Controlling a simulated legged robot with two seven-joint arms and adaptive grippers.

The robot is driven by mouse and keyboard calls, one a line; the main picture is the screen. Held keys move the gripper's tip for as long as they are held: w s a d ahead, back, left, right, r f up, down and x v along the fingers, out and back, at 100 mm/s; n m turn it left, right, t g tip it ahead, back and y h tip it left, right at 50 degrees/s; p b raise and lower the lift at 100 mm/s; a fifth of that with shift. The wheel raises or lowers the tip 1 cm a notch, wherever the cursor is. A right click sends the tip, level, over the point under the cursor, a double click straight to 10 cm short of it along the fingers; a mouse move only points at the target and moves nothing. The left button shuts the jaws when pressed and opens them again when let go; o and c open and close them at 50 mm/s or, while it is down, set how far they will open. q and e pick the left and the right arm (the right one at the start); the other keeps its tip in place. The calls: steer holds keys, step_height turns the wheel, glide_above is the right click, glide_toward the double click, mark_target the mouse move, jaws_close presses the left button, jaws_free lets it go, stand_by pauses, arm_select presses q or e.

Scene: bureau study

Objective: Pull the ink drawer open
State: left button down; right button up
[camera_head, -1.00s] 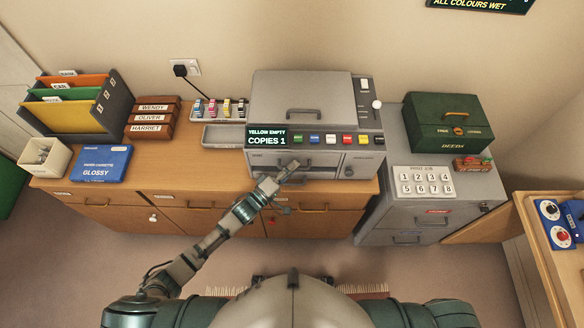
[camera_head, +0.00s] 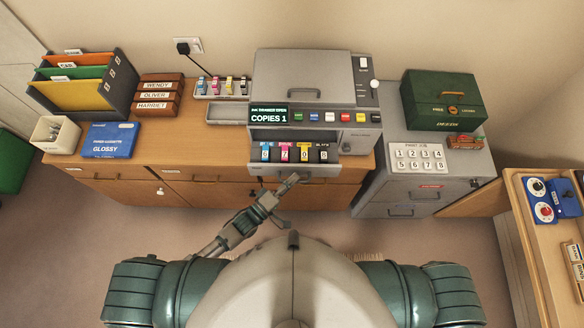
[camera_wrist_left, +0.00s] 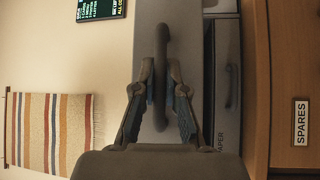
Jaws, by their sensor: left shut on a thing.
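The grey copier (camera_head: 300,75) stands on the wooden cabinet. Its ink drawer (camera_head: 346,160) is pulled out at the front, showing several ink cartridges (camera_head: 285,153) in a row, cyan, magenta, yellow and black. The copier's display (camera_head: 268,114) appears to read "INK DRAWER OPEN" and "COPIES 1". My left gripper (camera_head: 292,180) is at the drawer's front. In the left wrist view, my left gripper (camera_wrist_left: 160,95) is shut on the drawer's dark bar handle (camera_wrist_left: 161,50), in front of the grey drawer face (camera_wrist_left: 190,60). My right gripper is not in view.
A tray of spare cartridges (camera_head: 222,97) sits left of the copier. A grey filing cabinet (camera_head: 400,182) with a green deeds box (camera_head: 443,98) stands on the right. Wooden drawers (camera_head: 215,192) lie below the copier. Another desk (camera_head: 530,225) is at far right.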

arm_select(q)
steer(key=shift+f, duration=0.25)
steer(key=c, duration=1.2)
jaws_free()
steer(key=shift+w, duration=0.1)
steer(key=shift+r, duration=0.1)
steer(key=v, duration=1.2)
